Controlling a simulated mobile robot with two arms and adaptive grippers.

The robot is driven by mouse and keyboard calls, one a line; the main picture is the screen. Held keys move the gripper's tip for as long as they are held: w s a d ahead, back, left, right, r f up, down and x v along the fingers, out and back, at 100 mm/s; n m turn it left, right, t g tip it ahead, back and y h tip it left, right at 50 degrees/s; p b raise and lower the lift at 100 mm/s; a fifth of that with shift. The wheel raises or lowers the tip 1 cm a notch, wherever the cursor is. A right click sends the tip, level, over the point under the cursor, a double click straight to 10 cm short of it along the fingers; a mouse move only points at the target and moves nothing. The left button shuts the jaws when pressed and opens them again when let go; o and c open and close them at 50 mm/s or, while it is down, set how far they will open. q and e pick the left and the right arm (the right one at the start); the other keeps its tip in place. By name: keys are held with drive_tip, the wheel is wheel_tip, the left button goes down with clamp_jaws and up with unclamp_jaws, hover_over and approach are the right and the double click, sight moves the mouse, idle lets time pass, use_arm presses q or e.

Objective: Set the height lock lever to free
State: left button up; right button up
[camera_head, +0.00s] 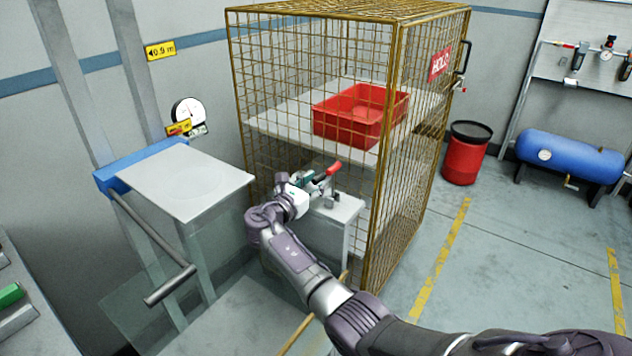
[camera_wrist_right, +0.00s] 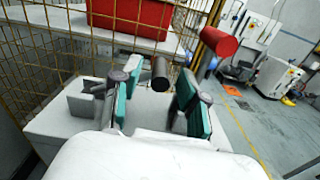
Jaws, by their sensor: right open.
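The lever (camera_head: 333,169) has a red grip and sits above a grey block (camera_head: 338,207) beside the mesh cage. My right gripper (camera_head: 311,181) is right at the lever, over the block. In the right wrist view my right gripper (camera_wrist_right: 155,92) is open, its teal pads apart. A dark round bar end (camera_wrist_right: 160,74) shows between the fingers. The red grip (camera_wrist_right: 220,43) shows beyond the right finger, outside the gap. I cannot tell whether a finger touches the lever. The lever's pivot is partly hidden by my gripper. My left gripper is not in view.
The yellow mesh cage (camera_head: 397,150) holds a red bin (camera_head: 345,122) on a shelf and stands close behind my gripper. A grey-topped lift table (camera_head: 185,184) with a bar handle is at the left. A red drum (camera_head: 465,155) and a blue tank (camera_head: 570,155) stand at the right.

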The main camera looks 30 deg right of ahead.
drive_tip(key=shift+w+d, duration=0.1)
drive_tip(key=shift+d, duration=0.05)
clamp_jaws()
idle(0.4)
